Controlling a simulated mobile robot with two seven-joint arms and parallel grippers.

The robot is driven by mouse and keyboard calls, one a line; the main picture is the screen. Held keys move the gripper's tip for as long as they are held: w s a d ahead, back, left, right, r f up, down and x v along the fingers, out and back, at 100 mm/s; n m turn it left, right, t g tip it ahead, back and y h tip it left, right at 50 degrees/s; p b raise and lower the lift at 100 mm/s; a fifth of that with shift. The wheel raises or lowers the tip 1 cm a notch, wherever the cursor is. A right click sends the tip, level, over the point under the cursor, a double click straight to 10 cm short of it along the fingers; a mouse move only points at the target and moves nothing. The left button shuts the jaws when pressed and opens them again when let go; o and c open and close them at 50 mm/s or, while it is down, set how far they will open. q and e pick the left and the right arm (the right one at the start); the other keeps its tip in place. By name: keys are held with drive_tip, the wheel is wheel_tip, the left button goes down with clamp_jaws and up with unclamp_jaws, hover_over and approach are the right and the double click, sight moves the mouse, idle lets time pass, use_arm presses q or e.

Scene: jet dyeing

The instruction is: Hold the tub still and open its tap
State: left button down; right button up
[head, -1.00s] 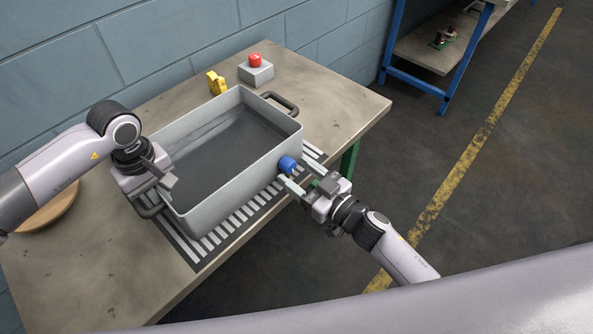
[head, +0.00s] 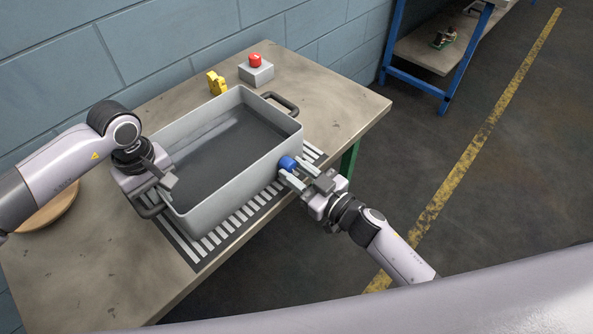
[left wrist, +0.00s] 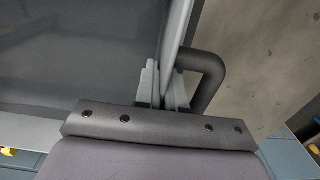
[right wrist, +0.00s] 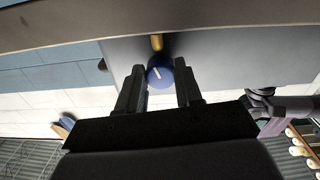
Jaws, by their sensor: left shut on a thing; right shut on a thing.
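The grey rectangular tub (head: 240,176) sits on the table, with dark liquid or a dark floor inside. My left gripper (head: 168,184) is shut on the tub's near-left end wall, beside a dark handle (head: 149,211). In the left wrist view, its fingers (left wrist: 163,88) straddle the thin wall, next to the handle (left wrist: 213,75). The blue tap knob (head: 287,163) is on the tub's right long side. My right gripper (head: 298,174) is shut on it. In the right wrist view, the knob (right wrist: 159,72) shows a white mark and a brass stem between the fingers (right wrist: 160,88).
A striped grating (head: 236,216) lies under the tub's right side. A yellow object (head: 216,83) and a red button on a grey box (head: 256,73) stand behind the tub. A round wooden piece (head: 52,208) lies at the left. A blue-framed shelf (head: 425,50) stands beyond.

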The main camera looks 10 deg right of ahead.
drive_tip(key=n, duration=0.3)
drive_tip(key=shift+n, duration=0.3)
drive_tip(key=n, duration=0.3)
drive_tip(key=shift+d+n, duration=0.1)
drive_tip(key=shift+n, duration=0.3)
drive_tip(key=n, duration=0.6)
drive_tip(key=shift+w+r+n, duration=0.1)
drive_tip(key=shift+n, duration=0.3)
drive_tip(key=o, duration=1.1)
drive_tip(key=shift+c, duration=0.2)
drive_tip(key=v, duration=1.2)
